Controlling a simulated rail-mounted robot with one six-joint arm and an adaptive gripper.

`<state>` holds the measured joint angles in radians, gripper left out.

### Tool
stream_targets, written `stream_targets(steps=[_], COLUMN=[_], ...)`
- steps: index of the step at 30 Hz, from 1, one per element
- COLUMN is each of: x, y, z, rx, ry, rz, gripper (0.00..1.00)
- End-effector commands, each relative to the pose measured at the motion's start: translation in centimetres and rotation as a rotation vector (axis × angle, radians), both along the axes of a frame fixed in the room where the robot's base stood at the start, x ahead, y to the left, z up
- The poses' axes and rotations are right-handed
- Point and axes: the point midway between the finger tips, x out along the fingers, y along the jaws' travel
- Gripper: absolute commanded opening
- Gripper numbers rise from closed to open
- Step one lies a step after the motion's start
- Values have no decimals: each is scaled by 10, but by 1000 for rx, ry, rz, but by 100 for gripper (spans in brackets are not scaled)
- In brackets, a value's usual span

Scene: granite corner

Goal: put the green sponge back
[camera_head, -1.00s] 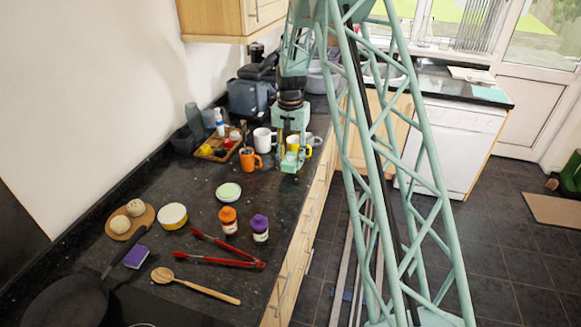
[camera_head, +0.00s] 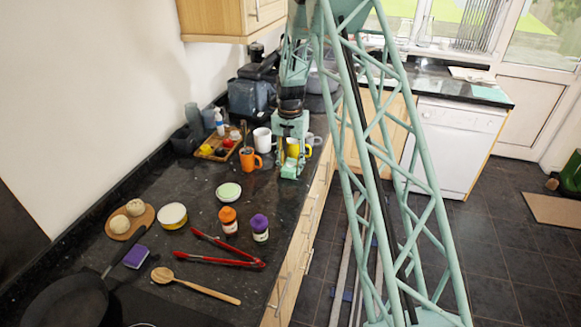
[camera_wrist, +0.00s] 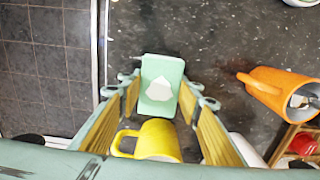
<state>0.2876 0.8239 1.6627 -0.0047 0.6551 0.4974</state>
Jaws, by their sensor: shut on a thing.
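The green sponge (camera_wrist: 160,82) is a pale green block with a whitish patch on its face. In the wrist view it sits between my fingertips. My gripper (camera_head: 289,171) is shut on it, over the right side of the dark counter beside the mugs. In the head view the sponge is hard to tell from my gripper, which has a similar colour. Whether the sponge touches the counter I cannot tell.
Close by are a yellow mug (camera_head: 293,148), which also shows between my fingers in the wrist view (camera_wrist: 158,139), an orange mug (camera_head: 248,161) and a white mug (camera_head: 262,140). A wooden tray (camera_head: 207,156) stands left. A green-topped dish (camera_head: 228,191) and two jars lie nearer.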

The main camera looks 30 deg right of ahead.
Motion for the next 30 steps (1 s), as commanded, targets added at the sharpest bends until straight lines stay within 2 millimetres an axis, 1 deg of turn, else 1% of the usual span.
stream_targets(steps=[4,5,9,23,26,30], x=[0,0,0,0,0,0], y=[0,0,0,0,0,0], z=[-3,-3,-3,0,6,19], rx=[0,0,0,0,0,-1], ry=[0,0,0,0,0,-1], rz=[0,0,0,0,0,0], gripper=[22,34,46,46,46,46])
